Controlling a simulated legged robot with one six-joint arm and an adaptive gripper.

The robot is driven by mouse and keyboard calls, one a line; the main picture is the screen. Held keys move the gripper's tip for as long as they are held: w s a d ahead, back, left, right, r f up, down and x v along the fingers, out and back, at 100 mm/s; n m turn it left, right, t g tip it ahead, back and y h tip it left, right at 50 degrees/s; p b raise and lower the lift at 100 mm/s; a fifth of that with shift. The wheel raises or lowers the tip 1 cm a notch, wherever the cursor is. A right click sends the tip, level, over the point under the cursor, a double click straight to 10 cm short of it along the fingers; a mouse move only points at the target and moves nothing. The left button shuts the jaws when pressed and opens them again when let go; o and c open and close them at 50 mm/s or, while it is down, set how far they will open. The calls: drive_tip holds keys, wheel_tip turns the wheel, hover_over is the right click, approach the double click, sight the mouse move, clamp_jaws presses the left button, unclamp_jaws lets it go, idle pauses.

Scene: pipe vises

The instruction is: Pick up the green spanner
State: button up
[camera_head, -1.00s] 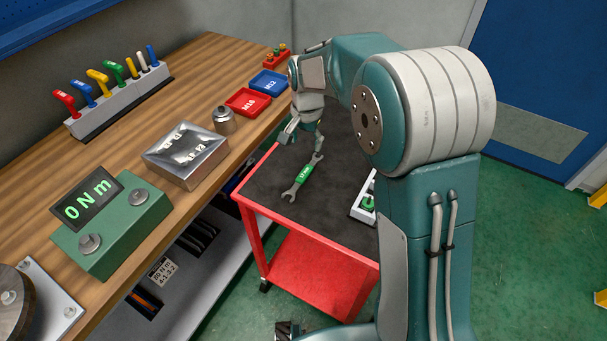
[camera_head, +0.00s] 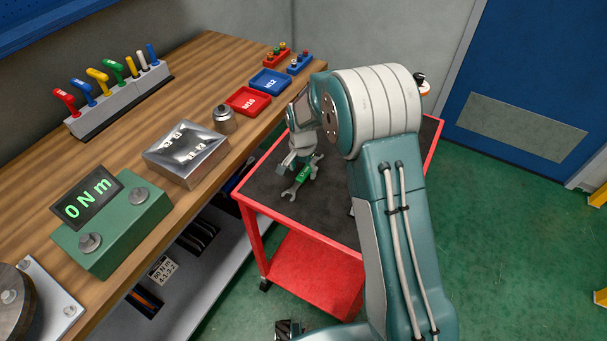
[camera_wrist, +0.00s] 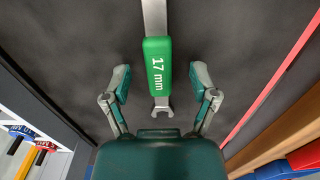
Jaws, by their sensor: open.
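The green spanner (camera_head: 303,174) lies on the dark top of the red cart (camera_head: 262,212). It has steel ends and a green grip. In the wrist view the green grip (camera_wrist: 159,65) reads "17 mm", with an open jaw end below it and the shaft running out of the top edge. My gripper (camera_head: 300,165) is above the spanner in the head view, and hides part of it. In the wrist view my gripper (camera_wrist: 160,82) is open, with one finger on each side of the spanner, both apart from it. The height gap is hard to tell.
The wooden bench (camera_head: 115,125) runs along the left, bearing a torque readout (camera_head: 110,218), a metal block (camera_head: 186,153), red tray (camera_head: 248,101) and blue tray (camera_head: 269,82). In the wrist view a white holder (camera_wrist: 25,110) with tools stands at left. Open dark mat surrounds the spanner.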

drive_tip(key=shift+f, duration=0.55)
clamp_jaws()
